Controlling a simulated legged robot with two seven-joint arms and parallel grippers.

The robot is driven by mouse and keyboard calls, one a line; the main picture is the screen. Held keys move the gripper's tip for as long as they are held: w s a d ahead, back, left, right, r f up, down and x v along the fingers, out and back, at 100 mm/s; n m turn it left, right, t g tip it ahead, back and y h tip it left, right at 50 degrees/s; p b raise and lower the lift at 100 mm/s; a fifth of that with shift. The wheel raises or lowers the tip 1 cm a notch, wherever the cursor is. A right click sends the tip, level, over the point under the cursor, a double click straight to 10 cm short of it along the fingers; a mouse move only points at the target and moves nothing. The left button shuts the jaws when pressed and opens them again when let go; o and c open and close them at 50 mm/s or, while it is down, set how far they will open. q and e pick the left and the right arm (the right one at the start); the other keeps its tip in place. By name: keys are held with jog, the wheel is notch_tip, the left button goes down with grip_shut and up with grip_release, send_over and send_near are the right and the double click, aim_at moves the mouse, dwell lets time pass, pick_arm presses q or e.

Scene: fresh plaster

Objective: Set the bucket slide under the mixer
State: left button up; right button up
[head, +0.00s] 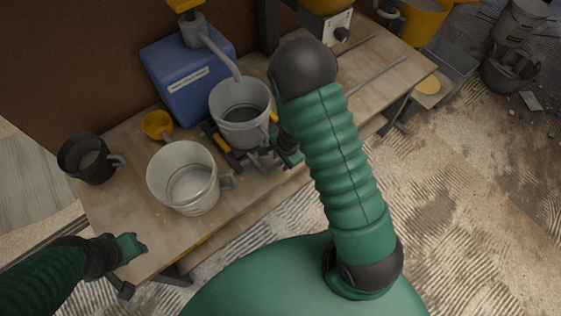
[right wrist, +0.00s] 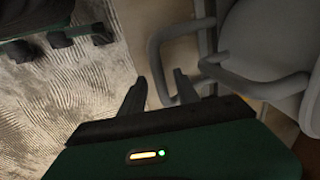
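The bucket slide (head: 226,147) is a dark frame with yellow parts on the bench. A grey bucket (head: 240,127) stands on it, under the spout of the blue water container. The mixer (head: 327,24), yellow with a white control panel, stands to the right at the back, partly cut off. My right gripper (head: 275,160) is low by the slide's front, mostly hidden by my arm. In the right wrist view its two fingers (right wrist: 160,92) are apart, with a grey looped handle (right wrist: 156,58) just ahead; contact is unclear. My left gripper (head: 132,247) is at the bench's front left, its fingers unclear.
A whitish bucket (head: 168,177) stands left of the slide, near a black bucket (head: 86,160) and a small yellow cup (head: 157,125). The blue container (head: 188,82) is behind. Rails (head: 377,74) lie on the clear bench right of my arm.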

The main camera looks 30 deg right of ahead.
jog(key=shift+d+f, duration=0.1)
jog(key=shift+d, duration=0.4)
jog(key=shift+c, duration=0.6)
jog(key=shift+a, duration=0.2)
jog(key=shift+c, duration=1.3)
jog(key=shift+a+r, duration=0.25)
jog(key=shift+a, duration=0.45)
grip_shut()
jog(key=shift+a, duration=0.15)
jog(key=shift+d, duration=0.45)
pick_arm(q)
jog(key=shift+s+d+r, duration=0.15)
jog(key=shift+d, duration=0.05)
jog(key=shift+a, duration=0.25)
pick_arm(e)
jog(key=shift+a, duration=0.15)
pick_arm(q)
jog(key=shift+d, duration=0.1)
